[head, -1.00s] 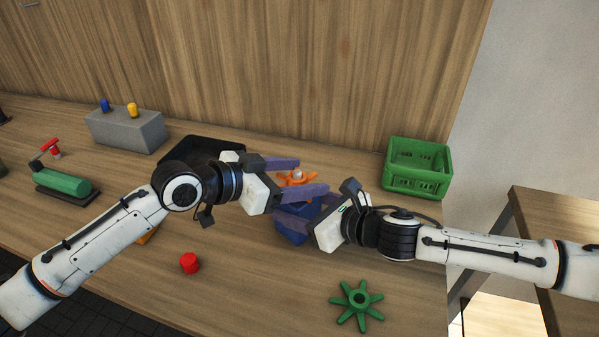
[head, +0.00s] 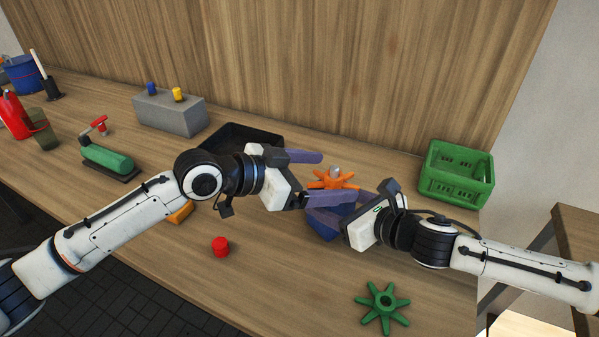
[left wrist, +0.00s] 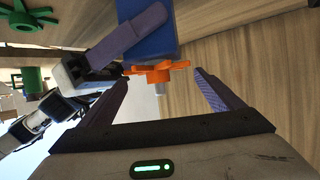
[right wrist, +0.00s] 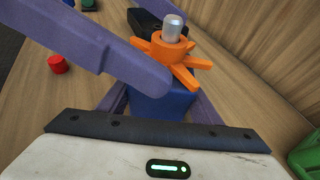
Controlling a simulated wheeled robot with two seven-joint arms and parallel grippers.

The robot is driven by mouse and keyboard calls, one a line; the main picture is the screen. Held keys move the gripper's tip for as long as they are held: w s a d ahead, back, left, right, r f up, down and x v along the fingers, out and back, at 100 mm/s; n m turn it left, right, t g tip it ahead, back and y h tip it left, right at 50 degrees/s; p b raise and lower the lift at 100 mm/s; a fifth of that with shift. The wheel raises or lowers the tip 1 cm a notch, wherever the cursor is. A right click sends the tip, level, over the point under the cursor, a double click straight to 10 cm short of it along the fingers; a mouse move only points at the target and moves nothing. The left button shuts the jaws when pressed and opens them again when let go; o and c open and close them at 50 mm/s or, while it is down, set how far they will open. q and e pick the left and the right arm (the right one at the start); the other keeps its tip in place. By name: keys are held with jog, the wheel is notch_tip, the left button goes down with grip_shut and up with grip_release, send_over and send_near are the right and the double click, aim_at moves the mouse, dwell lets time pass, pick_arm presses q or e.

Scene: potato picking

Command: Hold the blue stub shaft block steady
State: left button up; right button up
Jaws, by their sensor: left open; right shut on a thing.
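The blue stub shaft block (head: 323,231) stands on the table, partly hidden by my grippers; it also shows in the left wrist view (left wrist: 150,40) and the right wrist view (right wrist: 165,108). An orange spoked wheel (head: 331,180) sits on top of it around a pale metal shaft (right wrist: 172,28) that sticks up through the hub. My right gripper (head: 335,217) is shut on the block from the right. My left gripper (head: 337,177) is open, its fingers on either side of the wheel with gaps visible in the left wrist view.
A green spoked wheel (head: 383,305) and a red cylinder (head: 220,247) lie at the front. A black tray (head: 270,140) and a grey block with blue and yellow pegs (head: 170,114) stand behind left. A green crate (head: 457,190) is at the back right.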

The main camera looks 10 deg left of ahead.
pick_arm(q)
jog(key=v, duration=0.9)
pick_arm(e)
jog(key=o, duration=1.6)
jog(key=shift+d, duration=0.1)
